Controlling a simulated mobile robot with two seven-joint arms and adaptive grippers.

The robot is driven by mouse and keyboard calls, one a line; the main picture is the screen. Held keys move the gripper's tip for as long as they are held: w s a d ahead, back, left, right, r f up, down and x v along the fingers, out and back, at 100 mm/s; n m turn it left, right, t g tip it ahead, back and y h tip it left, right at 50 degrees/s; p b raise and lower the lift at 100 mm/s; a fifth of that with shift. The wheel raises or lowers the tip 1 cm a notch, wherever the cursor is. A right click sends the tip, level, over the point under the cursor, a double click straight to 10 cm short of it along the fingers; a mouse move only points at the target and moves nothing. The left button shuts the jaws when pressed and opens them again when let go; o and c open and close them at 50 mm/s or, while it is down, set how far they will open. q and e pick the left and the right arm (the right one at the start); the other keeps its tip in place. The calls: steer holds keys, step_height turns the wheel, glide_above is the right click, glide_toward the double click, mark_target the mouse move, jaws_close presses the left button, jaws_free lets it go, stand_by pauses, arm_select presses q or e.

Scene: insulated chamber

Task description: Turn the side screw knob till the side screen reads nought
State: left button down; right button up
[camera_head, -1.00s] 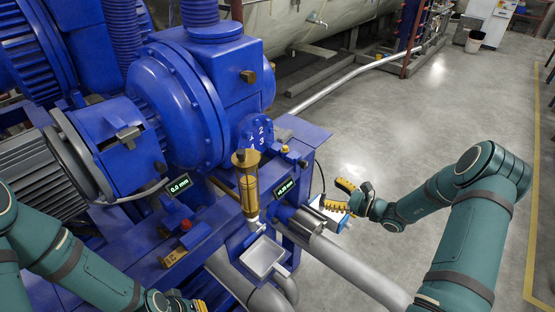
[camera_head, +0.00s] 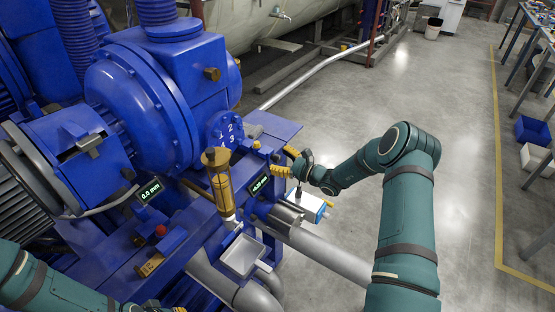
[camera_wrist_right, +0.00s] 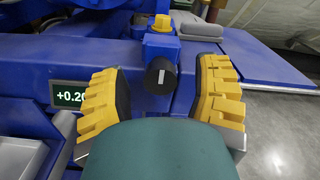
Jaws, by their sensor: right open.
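The side screen (camera_head: 259,184) is a small dark panel on the blue machine's right side. In the right wrist view it (camera_wrist_right: 68,97) reads about +0.20, its right end cut off by a yellow finger. The black screw knob (camera_wrist_right: 160,73), with a pale line on its face, sits below a yellow block. My right gripper (camera_head: 284,162) is at the machine's right side. In the wrist view its yellow-padded fingers (camera_wrist_right: 160,92) are open, one on each side of the knob, with visible gaps. My left gripper is mostly cut off at the bottom edge; its fingers cannot be made out.
A second screen (camera_head: 150,191) at the left reads 0.0 mm. A brass cylinder (camera_head: 219,180) stands above a metal tray (camera_head: 244,256). A white-and-blue box (camera_head: 312,206) lies below my right gripper.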

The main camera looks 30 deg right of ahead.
steer(key=shift+w+a, duration=0.3)
steer(key=shift+w, duration=0.15)
jaws_close()
